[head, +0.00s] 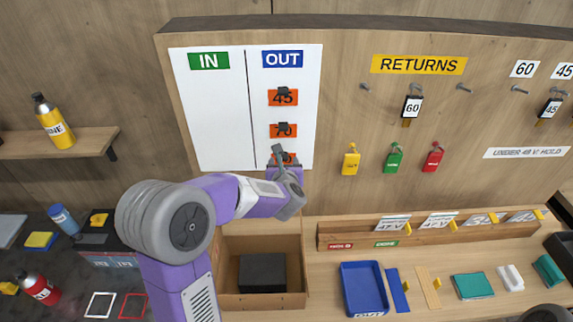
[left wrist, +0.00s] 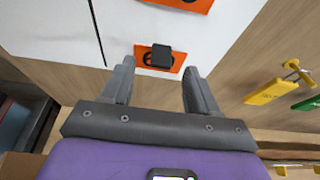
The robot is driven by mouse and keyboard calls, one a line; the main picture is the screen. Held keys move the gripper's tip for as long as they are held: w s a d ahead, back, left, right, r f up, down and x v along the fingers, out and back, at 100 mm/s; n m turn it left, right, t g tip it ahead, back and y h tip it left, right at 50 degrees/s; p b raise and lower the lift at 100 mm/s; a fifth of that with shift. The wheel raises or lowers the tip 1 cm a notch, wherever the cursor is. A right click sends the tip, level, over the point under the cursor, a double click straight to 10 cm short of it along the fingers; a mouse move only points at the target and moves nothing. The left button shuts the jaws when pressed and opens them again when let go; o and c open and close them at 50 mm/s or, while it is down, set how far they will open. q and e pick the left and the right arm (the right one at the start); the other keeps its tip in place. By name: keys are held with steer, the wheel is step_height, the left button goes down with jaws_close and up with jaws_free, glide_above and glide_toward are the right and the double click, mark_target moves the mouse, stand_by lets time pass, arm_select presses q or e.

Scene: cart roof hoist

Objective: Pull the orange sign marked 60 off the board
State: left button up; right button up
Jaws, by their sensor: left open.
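Under OUT on the white board (head: 211,120) hang three orange signs: one marked 45 (head: 275,99), one marked 70 (head: 275,132), and a lowest one (head: 293,157) mostly hidden by my left gripper (head: 283,156). In the left wrist view the lowest orange sign (left wrist: 140,59) lies ahead, between the tips of my left gripper (left wrist: 159,66). A black block covers its middle, so I cannot read its number. My left gripper is open, its fingers apart on either side of the sign, with nothing held. I do not see my right gripper.
Below stand an open wooden box (head: 232,301) and a blue tray (head: 346,290). A shelf (head: 90,143) with a yellow bottle (head: 54,122) is at left.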

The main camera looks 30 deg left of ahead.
mark_target(284, 160)
arm_select(q)
steer(key=shift+x, duration=1.75)
steer(key=shift+w, duration=0.1)
jaws_close()
